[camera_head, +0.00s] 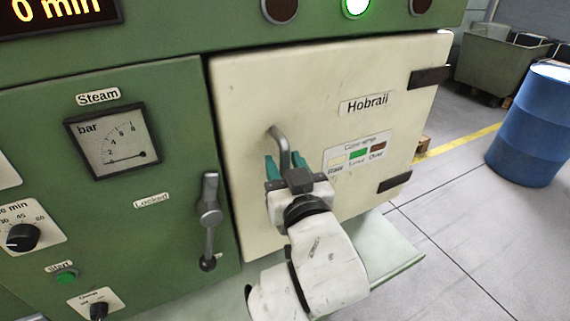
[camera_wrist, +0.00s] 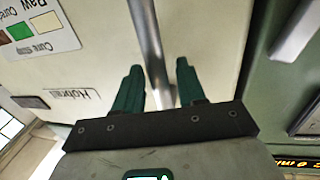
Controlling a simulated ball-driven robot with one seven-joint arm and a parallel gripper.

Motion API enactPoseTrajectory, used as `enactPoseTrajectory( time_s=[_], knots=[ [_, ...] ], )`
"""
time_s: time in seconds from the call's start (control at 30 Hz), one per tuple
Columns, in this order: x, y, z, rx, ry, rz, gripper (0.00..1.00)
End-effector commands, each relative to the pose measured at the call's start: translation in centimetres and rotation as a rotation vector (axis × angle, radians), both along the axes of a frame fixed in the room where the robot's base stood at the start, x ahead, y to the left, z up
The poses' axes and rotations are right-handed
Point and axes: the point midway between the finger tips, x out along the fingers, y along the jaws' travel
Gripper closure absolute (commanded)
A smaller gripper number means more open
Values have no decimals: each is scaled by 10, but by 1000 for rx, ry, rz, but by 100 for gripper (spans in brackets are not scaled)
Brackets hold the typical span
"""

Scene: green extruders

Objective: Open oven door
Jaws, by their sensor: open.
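The oven door (camera_head: 300,85) is a cream panel labelled "Hobrail" on the green oven, and it looks shut in its frame. Its grey bar handle (camera_head: 280,143) is bent at the top and sits at the door's left side. My gripper (camera_head: 279,166) is at the handle, its green fingers open. In the wrist view the handle (camera_wrist: 148,45) runs down between the fingers of my gripper (camera_wrist: 158,75); I cannot tell whether either finger touches it. The lower end of the handle is hidden by my gripper.
A steam gauge (camera_head: 112,140), a dial (camera_head: 22,236) and a green start button (camera_head: 66,276) are on the left panel. A pale green ledge (camera_head: 385,262) juts out below the door.

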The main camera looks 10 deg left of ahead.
Motion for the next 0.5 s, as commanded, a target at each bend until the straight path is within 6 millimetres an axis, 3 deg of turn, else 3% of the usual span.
enactPoseTrajectory(
  time_s=[0.2,0.5],
  knots=[
    [0,0,0,0,0,0,60],
    [0,0,0,0,0,0,88]
  ],
)
